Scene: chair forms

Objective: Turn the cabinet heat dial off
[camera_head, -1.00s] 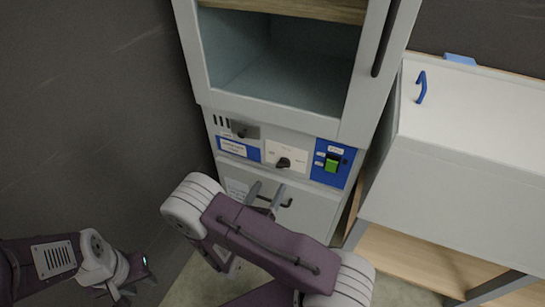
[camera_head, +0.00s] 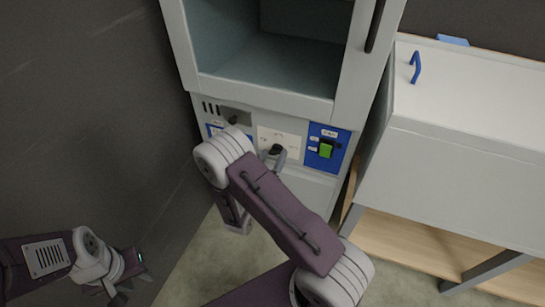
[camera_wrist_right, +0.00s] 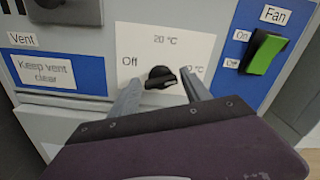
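The black heat dial (camera_head: 276,150) sits on a white plate (camera_head: 292,142) on the cabinet's control panel. In the right wrist view the dial (camera_wrist_right: 160,77) has "Off" at its left, "20 °C" above and another partly hidden temperature mark at its right. Its bar lies roughly level; I cannot tell which end is the pointer. My right gripper (camera_wrist_right: 163,92) is open, with one finger on each side of the dial's lower part; contact cannot be told. In the head view the arm partly hides this gripper (camera_head: 271,158). My left gripper (camera_head: 133,287) is open and empty at the lower left, away from the cabinet.
A green fan switch (camera_wrist_right: 266,52) on a blue plate is right of the dial. A vent slider (camera_head: 233,119) and a "Keep vent clear" label (camera_wrist_right: 46,73) are at the left. A white bin (camera_head: 470,140) with a blue handle stands right of the cabinet.

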